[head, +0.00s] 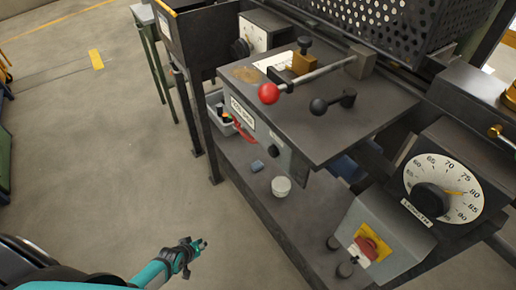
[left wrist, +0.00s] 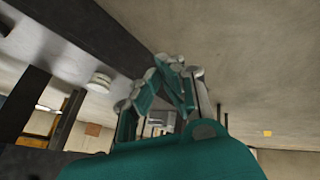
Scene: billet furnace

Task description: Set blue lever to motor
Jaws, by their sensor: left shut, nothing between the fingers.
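I cannot make out a blue lever for certain in either view. My right gripper is not in view.
A dial (head: 443,187) and a box with a red-and-yellow switch (head: 370,247) are at the right. Open concrete floor (head: 90,140) lies left.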

